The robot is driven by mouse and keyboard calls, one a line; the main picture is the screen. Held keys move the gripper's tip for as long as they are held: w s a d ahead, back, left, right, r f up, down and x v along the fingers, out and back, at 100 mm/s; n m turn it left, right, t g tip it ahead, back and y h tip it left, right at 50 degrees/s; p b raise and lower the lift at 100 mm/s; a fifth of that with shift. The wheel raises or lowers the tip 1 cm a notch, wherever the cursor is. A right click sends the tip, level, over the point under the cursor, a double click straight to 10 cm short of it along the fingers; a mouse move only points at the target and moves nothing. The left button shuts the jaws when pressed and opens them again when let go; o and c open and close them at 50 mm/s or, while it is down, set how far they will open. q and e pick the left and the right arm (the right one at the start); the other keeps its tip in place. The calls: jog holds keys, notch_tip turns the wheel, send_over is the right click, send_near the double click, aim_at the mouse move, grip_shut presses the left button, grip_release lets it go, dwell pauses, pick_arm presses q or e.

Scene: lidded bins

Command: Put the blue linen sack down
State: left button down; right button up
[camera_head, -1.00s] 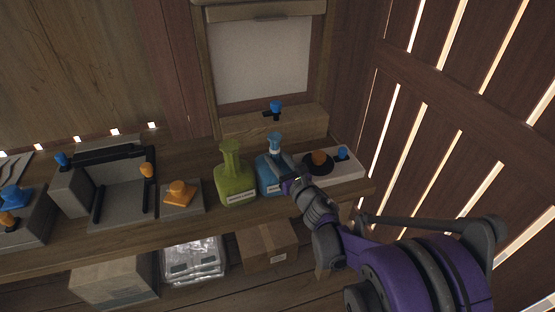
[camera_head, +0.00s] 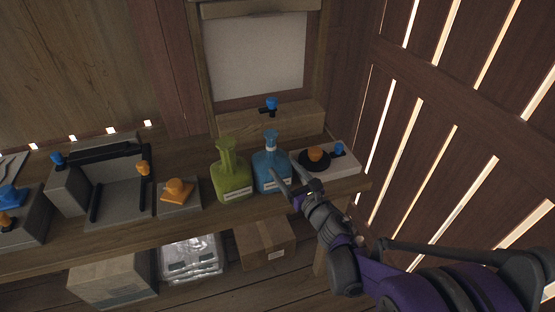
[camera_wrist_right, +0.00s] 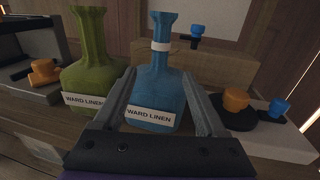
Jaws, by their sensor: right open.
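The blue linen sack (camera_head: 268,176) stands upright on the wooden shelf, with a narrow neck, a pale band and a white label. In the right wrist view the sack (camera_wrist_right: 165,78) has the label "WARD LINEN" and stands beyond and between my finger tips. My right gripper (camera_head: 290,182) is open in front of the sack, with its fingers apart; it also shows in the right wrist view (camera_wrist_right: 165,90). I cannot tell whether a finger touches the sack. My left gripper is not in view.
A green sack (camera_head: 230,176) stands just left of the blue one. A white box (camera_head: 345,162) with orange and blue knobs is close on the right. A grey block with an orange knob (camera_head: 177,190) is further left. Cardboard boxes (camera_head: 264,243) lie below the shelf.

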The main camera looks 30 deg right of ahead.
jog(key=s+a+f+m+g, duration=0.3)
jog(key=s+m, duration=0.4)
jog(key=m, duration=0.5)
jog(key=s+a+f+m+g, duration=0.4)
jog(key=s+a+m, duration=0.3)
jog(key=m, duration=0.4)
jog(key=s+a+f+m+g, duration=0.4)
jog(key=s+m, duration=0.5)
jog(key=m, duration=0.3)
jog(key=shift+a+f+m+g+y, duration=0.25)
jog(key=shift+a+g, duration=0.45)
jog(key=shift+g, duration=0.4)
